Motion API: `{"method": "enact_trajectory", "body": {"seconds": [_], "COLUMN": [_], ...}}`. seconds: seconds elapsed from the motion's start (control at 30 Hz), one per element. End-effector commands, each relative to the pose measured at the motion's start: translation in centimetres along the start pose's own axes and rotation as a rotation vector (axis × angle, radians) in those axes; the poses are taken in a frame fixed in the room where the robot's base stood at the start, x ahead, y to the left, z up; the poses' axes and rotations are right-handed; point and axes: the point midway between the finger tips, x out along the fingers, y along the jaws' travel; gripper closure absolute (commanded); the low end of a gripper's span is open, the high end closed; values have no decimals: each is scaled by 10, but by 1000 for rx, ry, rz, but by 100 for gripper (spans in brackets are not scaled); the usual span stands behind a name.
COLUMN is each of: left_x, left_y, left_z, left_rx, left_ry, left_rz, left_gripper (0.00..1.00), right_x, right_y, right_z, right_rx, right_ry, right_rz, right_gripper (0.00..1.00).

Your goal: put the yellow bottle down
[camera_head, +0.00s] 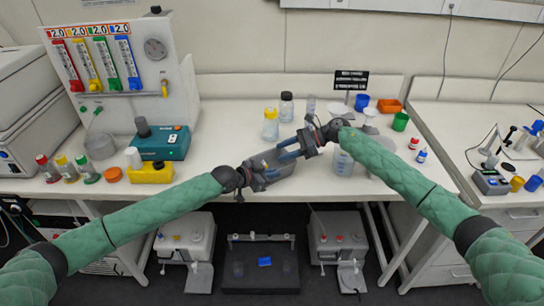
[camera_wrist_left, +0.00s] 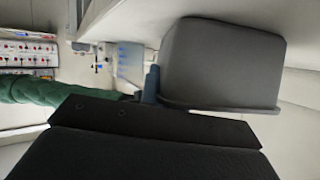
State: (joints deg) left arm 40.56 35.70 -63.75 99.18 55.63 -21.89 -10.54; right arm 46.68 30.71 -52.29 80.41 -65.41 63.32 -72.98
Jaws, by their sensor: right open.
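A clear bottle with a yellow cap (camera_head: 270,128) stands upright on the bench, behind my grippers and apart from them. My left gripper (camera_head: 283,166) is in front of it, over the front part of the bench. A grey box-like shape (camera_wrist_left: 222,65) is at its front in the left wrist view; I cannot tell whether it is held or part of the gripper. My right gripper (camera_head: 288,151) is open, its blue fingers pointing left, close above the left one. A blue finger (camera_wrist_left: 151,84) also shows in the left wrist view.
A dark-capped bottle (camera_head: 286,108) stands behind the yellow-capped one. A clear beaker (camera_head: 343,162) is beside my right forearm. A teal device (camera_head: 160,144) and a yellow block (camera_head: 150,174) stand at left. Free bench lies left of the bottle.

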Motion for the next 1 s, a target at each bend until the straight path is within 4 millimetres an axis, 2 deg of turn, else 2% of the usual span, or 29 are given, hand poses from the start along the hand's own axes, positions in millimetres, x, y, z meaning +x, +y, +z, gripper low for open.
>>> {"method": "enact_trajectory", "body": {"seconds": [0.1,0.3,0.77,0.8,0.9,1.0], "left_x": [0,0,0,0,0,0], "left_y": [1,1,2,2,1,1], "left_z": [1,1,1,1,1,0], "left_rx": [0,-1,-1,-1,-1,0], "left_ry": [-1,-1,-1,-1,-1,-1], "left_rz": [1,2,2,2,2,2], "left_gripper": [100,100,100,89,71,71], "right_x": [-19,-37,-41,-41,-41,-41], "right_y": [0,0,0,0,0,0], "right_z": [0,0,0,0,0,0], "right_rx": [0,0,0,0,0,0], "right_ry": [1,0,0,0,0,0], "right_rz": [-1,0,0,0,0,0], "right_gripper": [49,49,49,49,49,49]}}
